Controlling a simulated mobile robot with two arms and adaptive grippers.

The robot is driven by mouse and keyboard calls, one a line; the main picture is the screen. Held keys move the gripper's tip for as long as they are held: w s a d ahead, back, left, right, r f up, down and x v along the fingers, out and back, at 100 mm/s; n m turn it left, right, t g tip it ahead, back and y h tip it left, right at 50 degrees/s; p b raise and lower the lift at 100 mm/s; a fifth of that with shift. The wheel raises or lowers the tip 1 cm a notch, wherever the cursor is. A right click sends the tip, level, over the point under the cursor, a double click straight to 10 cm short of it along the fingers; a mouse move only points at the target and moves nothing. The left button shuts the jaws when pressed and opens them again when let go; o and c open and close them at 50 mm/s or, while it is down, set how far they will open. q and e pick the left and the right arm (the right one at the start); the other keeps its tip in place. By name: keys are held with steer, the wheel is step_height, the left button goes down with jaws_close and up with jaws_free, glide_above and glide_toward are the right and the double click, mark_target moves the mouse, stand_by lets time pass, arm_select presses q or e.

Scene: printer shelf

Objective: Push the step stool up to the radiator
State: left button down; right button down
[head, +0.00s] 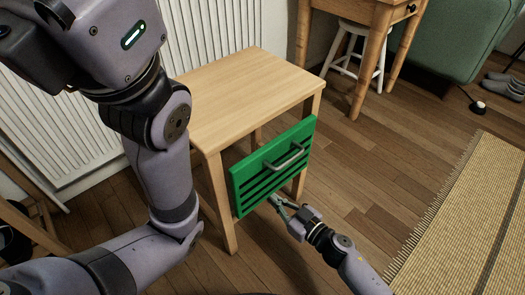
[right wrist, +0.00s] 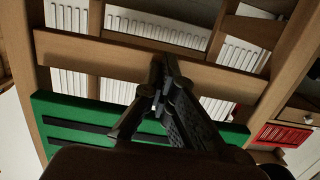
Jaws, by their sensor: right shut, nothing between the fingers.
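The wooden piece that looks to be the step stool (head: 245,85) stands upright on the floor, with a flat top, square legs and a green slatted front panel (head: 250,165) with a grey handle. The white ribbed radiator (head: 215,35) is behind it; any gap is hard to judge. My right gripper (head: 277,202) is shut and empty at the panel's lower edge; contact cannot be told. In the right wrist view, its closed fingers (right wrist: 163,85) point towards the wooden frame (right wrist: 190,68), with the radiator (right wrist: 155,30) behind. My left arm crosses the left side; its gripper is not visible.
A wooden desk (head: 352,12) with a white stool (head: 350,65) under it stands at the back right, beside a green sofa (head: 440,40). A straw-coloured rug (head: 470,220) lies at the right. Bare wooden floor (head: 370,150) lies between.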

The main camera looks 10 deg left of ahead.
steer(key=x, duration=0.6)
steer(key=shift+w+a+r+b, duration=0.25)
steer(key=shift+a+r+b, duration=0.1)
steer(key=shift+a+b, duration=0.05)
stand_by(0.3)
steer(key=b+x, duration=0.2)
steer(key=x, duration=0.5)
steer(key=shift+w+r+b, duration=0.15)
steer(key=shift+r+b, duration=0.2)
steer(key=shift+r, duration=0.05)
steer(key=shift+d, duration=0.1)
stand_by(0.3)
